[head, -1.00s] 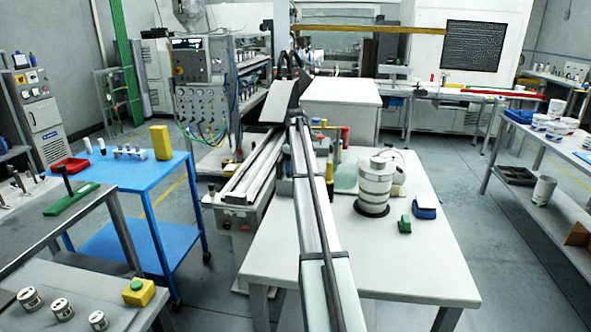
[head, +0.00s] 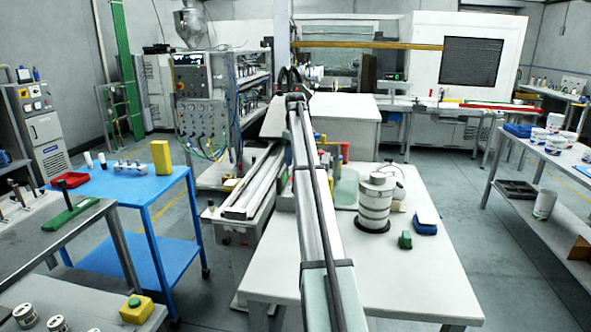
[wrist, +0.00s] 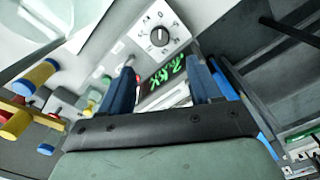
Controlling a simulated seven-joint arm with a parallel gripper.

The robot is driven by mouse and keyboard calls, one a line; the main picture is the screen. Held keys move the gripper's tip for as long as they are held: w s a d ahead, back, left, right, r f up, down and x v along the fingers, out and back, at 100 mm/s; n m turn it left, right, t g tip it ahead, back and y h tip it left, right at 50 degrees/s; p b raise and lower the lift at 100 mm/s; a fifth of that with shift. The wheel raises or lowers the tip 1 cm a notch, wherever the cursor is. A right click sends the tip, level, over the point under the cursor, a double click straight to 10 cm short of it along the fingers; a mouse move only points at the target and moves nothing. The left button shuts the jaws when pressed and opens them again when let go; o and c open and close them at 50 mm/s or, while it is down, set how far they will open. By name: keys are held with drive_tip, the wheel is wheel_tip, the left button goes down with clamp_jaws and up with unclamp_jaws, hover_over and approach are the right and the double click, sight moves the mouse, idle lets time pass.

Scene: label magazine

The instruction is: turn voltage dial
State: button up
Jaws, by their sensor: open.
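The dial (wrist: 159,36) is a dark round knob on a white panel with marks around it, at the top middle of the wrist view. A display with glowing green characters (wrist: 165,72) sits just below it, between the fingers. My gripper (wrist: 160,67) is open, with two blue fingers apart and nothing seen between them but the panel behind. The knob appears beyond the fingertips, and I see no contact with it. In the head view my arm reaches away over the white table, and I cannot make out the gripper or dial there.
Red, yellow and blue cylindrical parts (wrist: 28,90) stand left of the fingers. The white table (head: 400,275) bears a stacked white cylinder (head: 375,203), a green block (head: 405,239) and a blue item (head: 427,223). A blue table (head: 125,210) is to the left. Floor shows between tables.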

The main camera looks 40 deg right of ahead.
drive_tip(key=shift+r, duration=1.15)
